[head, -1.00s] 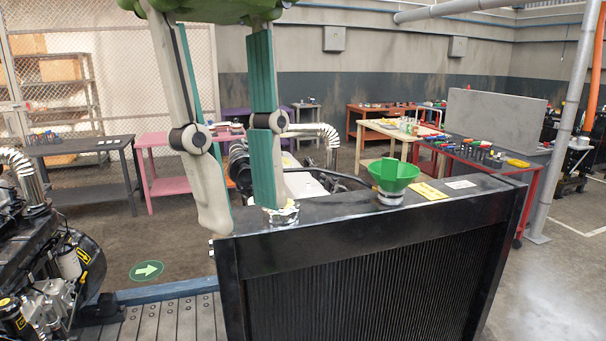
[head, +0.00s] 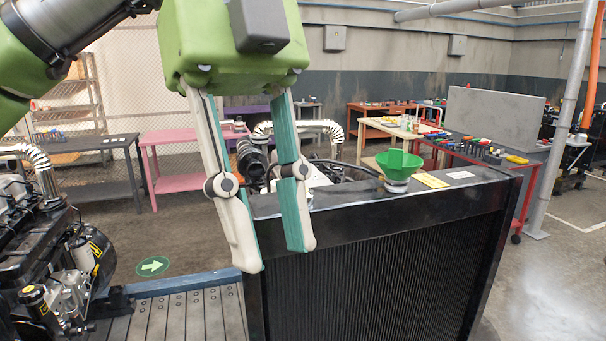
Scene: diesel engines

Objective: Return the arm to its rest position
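My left gripper (head: 276,256) hangs from the top of the head view, its green body above and its two pale fingers with teal pads pointing down. The fingers are apart, with nothing seen between them. They are in front of the left end of the black radiator (head: 375,268) and cover part of its top edge. My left arm (head: 70,35) comes in from the upper left. A green funnel (head: 398,163) stands upright on the radiator top, to the right of the gripper and apart from it. My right gripper is not in view.
Engine parts (head: 65,255) stand at the lower left. A yellow label (head: 432,180) lies on the radiator top. Behind are a pink table (head: 180,137), a dark table (head: 85,147) and a red bench (head: 530,170) with several small items. Open floor shows at the left and right.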

